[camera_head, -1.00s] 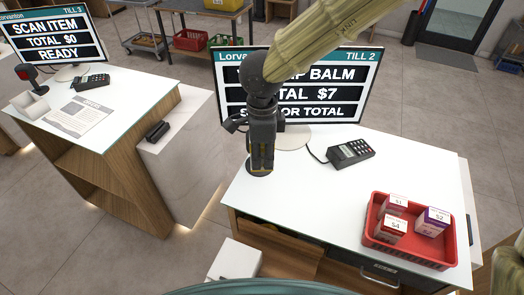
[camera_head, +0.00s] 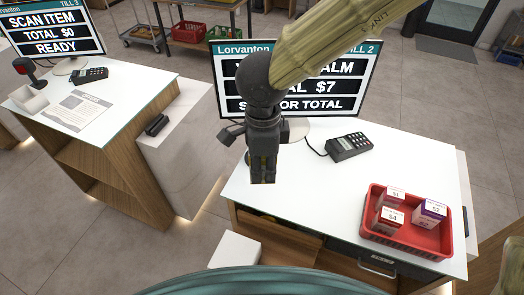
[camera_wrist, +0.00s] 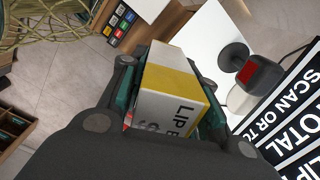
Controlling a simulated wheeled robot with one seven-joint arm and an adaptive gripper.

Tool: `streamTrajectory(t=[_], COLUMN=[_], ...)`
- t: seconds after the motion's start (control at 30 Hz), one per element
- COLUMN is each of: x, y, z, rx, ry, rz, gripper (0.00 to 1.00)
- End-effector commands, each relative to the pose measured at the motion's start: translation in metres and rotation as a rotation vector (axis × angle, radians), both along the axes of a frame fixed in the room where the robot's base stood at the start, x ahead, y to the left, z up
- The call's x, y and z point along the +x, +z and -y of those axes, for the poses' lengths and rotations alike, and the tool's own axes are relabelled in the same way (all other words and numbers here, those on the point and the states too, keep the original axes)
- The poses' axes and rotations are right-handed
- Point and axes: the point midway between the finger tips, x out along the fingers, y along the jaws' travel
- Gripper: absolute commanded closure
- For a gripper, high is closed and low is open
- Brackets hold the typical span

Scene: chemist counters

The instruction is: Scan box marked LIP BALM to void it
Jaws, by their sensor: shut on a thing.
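My gripper (camera_head: 263,168) is above the left part of the till 2 counter (camera_head: 300,200). In the wrist view it is shut on a white and yellow box (camera_wrist: 165,100), whose visible lettering begins "LIP B". In the head view my gripper hides the box. A dark scanner with a red window (camera_wrist: 247,73) stands beyond the box in the wrist view, apart from it. In the head view the scanner (camera_head: 230,134) is mostly hidden behind my gripper. The till 2 screen (camera_head: 230,49) is partly covered by my arm; "ALM", "$7" and "OR TOTAL" can be read.
A red tray (camera_head: 375,232) with three small price-marked boxes stands at the counter's right. A card terminal (camera_head: 348,146) stands behind the middle. Till 3 (camera_head: 45,30) reads "SCAN ITEM", "TOTAL $0".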

Motion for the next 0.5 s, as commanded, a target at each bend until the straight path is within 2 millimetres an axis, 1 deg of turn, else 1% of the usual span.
streamTrajectory(t=[0.03,0.47,0.5], x=[-0.007,-0.065,-0.071], y=[0.0,0.0,-0.002], z=[0.001,0.003,0.003], rx=[0.0,-0.001,0.0], ry=[0.003,0.003,0.003], rz=[0.0,0.0,0.0], gripper=[0.93,0.93,0.93])
